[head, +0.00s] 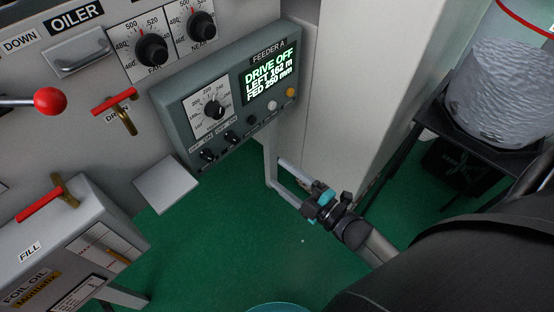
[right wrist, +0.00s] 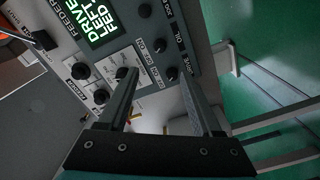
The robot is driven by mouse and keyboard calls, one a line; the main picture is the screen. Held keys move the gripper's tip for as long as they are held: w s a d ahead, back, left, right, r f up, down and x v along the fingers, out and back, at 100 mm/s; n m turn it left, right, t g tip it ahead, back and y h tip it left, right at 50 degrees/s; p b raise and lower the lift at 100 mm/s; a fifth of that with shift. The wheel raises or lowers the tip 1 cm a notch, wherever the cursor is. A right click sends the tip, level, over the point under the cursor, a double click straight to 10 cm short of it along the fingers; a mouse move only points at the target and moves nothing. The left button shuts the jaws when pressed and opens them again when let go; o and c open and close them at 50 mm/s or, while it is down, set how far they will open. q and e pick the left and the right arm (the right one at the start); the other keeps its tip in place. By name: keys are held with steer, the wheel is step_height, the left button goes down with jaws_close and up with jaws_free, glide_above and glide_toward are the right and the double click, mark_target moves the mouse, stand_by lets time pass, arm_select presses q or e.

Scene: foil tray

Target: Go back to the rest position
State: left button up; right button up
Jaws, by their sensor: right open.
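My right gripper (head: 322,200) is in the lower middle of the head view, in front of the feeder's grey post and over the green floor. In the right wrist view its two fingers (right wrist: 158,90) stand apart with nothing between them. Beyond the fingers is the grey Feeder A panel (head: 184,97), which also shows in the right wrist view (right wrist: 190,33). Its display (head: 270,72) reads drive off, with a left length and a fed length of 250 mm. My left gripper is not in view.
A red-handled drain valve (head: 117,105) and a red ball lever (head: 49,101) stick out at the left. A foil oil tank (head: 48,232) with a red fill handle is at lower left. A silvery roll (head: 508,92) stands on a black stand at right. Green floor (head: 230,240) is open below the panel.

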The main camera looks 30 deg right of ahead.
steer(key=s+d+f+m+g+h+p, duration=0.25)
steer(key=s+f+m+g, duration=0.2)
steer(key=f, duration=0.45)
steer(key=s+d+f+m+g+h+p, duration=0.1)
steer(key=s+f+m+g+h, duration=0.3)
steer(key=f, duration=0.6)
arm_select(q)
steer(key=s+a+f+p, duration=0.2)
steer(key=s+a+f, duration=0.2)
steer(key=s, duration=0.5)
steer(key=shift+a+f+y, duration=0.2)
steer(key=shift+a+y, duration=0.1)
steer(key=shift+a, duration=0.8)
arm_select(e)
steer(key=s+f+m+g, duration=0.2)
steer(key=s+f+g, duration=0.1)
steer(key=s, duration=0.6)
steer(key=s+f+m+g, duration=0.3)
steer(key=s+f, duration=0.2)
steer(key=s, duration=0.3)
steer(key=shift+s, duration=0.35)
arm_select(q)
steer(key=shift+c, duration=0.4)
arm_select(e)
steer(key=shift+c, duration=0.3)
